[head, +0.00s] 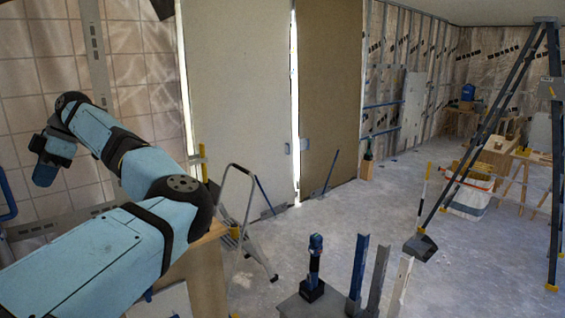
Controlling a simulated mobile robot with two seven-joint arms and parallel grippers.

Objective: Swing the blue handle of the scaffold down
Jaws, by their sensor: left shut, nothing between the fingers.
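My left arm comes in from the lower left and bends up and back to the left. Its hand end, my left gripper (45,174), points down in front of the tiled wall; it is shut and appears empty. A bent blue bar (7,196) is cut off by the left edge of the head view, below and left of the gripper and apart from it in the picture. It may be the scaffold's blue handle, but I cannot tell for sure. Most of the scaffold is not clearly visible. My right gripper is not in view.
A grey perforated metal strip (95,45) rises near the arm. A small stepladder (240,215) stands beyond my forearm. A blue cordless tool (315,265) and upright metal studs (358,270) stand at the front. A tall ladder (490,130) is at right. The middle floor is clear.

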